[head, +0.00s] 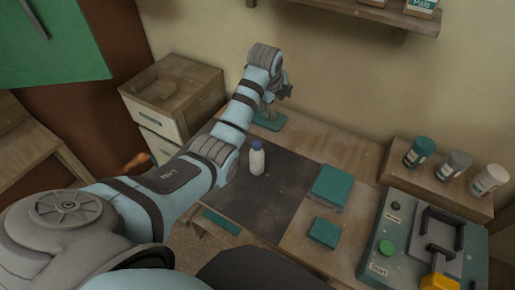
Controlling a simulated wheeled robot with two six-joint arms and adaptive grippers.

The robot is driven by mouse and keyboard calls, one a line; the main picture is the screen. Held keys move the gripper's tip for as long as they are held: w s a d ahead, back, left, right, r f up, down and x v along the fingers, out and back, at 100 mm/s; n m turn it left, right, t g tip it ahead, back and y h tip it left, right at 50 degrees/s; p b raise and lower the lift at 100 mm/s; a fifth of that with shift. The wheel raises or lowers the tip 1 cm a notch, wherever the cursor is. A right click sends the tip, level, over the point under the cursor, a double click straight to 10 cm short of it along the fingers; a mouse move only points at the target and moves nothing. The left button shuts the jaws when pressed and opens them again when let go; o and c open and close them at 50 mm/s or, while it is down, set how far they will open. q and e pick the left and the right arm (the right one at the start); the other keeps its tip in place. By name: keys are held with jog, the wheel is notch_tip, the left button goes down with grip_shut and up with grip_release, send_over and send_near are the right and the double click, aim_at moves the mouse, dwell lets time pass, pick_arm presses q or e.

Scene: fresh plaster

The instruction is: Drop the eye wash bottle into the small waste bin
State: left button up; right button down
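A small white bottle with a blue cap (257,160), which looks like the eye wash bottle, stands upright on the dark mat. My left arm reaches in from the left and passes behind the bottle. My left gripper (284,92) is above the back of the table, beyond the bottle and apart from it. Its fingers are small and dark, and I cannot tell whether they are open or shut. My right gripper is out of view. I cannot make out a small waste bin in this view.
The dark mat (283,187) is mostly clear. A teal item (269,121) lies below the gripper. Teal blocks (331,187) lie right of the mat. A machine (420,240) with a green button and three jars (455,165) on a riser stand at right. A shelf hangs above.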

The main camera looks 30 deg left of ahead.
aim_at(256, 151)
pick_arm(q)
jog(key=s+a+f+m+g, duration=0.1)
jog(key=s+f+m+g, duration=0.4)
jog(key=s, duration=0.4)
jog(key=shift+m+t, duration=0.3)
jog(key=shift+m, duration=0.4)
jog(key=f+b, duration=0.1)
jog(key=f, duration=0.3)
jog(key=w+a+f+b, duration=0.1)
jog(key=f, duration=0.3)
jog(key=w+f+b, duration=0.1)
jog(key=f, duration=0.4)
jog(key=shift+w+a+f+b, duration=0.1)
jog(key=shift+a+b, duration=0.15)
jog(key=shift+b, duration=0.1)
jog(key=shift+c, duration=0.2)
grip_shut()
